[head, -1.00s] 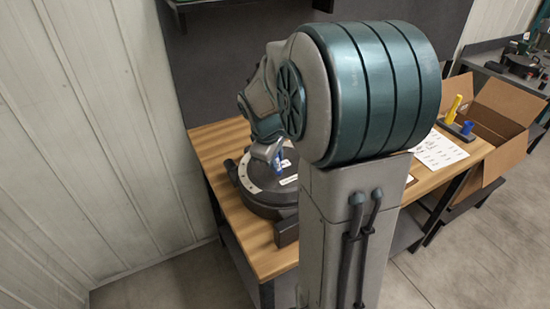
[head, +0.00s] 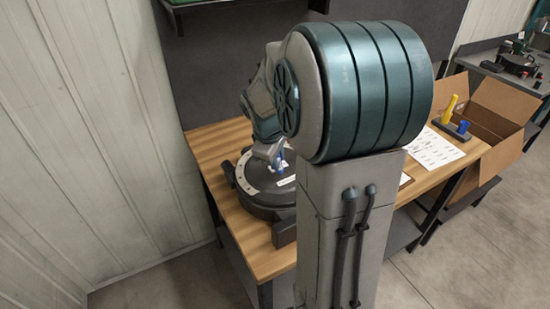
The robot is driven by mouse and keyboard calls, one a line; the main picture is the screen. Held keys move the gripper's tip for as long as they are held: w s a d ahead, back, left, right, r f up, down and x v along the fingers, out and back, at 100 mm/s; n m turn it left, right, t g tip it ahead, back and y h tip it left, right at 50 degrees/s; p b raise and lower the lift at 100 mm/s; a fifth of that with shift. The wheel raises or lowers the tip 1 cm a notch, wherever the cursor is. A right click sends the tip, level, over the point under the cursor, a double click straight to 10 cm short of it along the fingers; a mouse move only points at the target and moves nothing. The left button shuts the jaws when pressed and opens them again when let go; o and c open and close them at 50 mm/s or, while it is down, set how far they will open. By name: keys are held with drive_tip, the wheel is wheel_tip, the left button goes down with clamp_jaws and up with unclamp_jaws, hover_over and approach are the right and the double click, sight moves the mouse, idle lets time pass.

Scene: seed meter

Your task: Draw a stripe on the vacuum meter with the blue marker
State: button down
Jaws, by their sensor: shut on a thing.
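My gripper (head: 277,164) is over the disc and shut on the blue marker (head: 281,167), of which only a small blue part shows. The marker's tip is hidden or too small to tell, so I cannot tell whether it touches the disc. I see no clear stripe on the disc.
The wooden table (head: 222,139) stands against a dark panel. At its right are a printed sheet (head: 434,149), a dark holder (head: 452,131) with a yellow marker (head: 449,108), and an open cardboard box (head: 502,113). A pale wall (head: 90,120) is at the left.

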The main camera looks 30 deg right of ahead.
drive_tip(key=shift+w+d+p, duration=0.1)
drive_tip(key=shift+d+p, duration=0.25)
drive_tip(key=shift+d, duration=1.3)
idle(1.5)
wheel_tip(320, 180, up, 6)
drive_tip(key=p, duration=0.4)
drive_tip(key=shift+p, duration=0.35)
drive_tip(key=shift+a+f, duration=0.1)
idle(0.5)
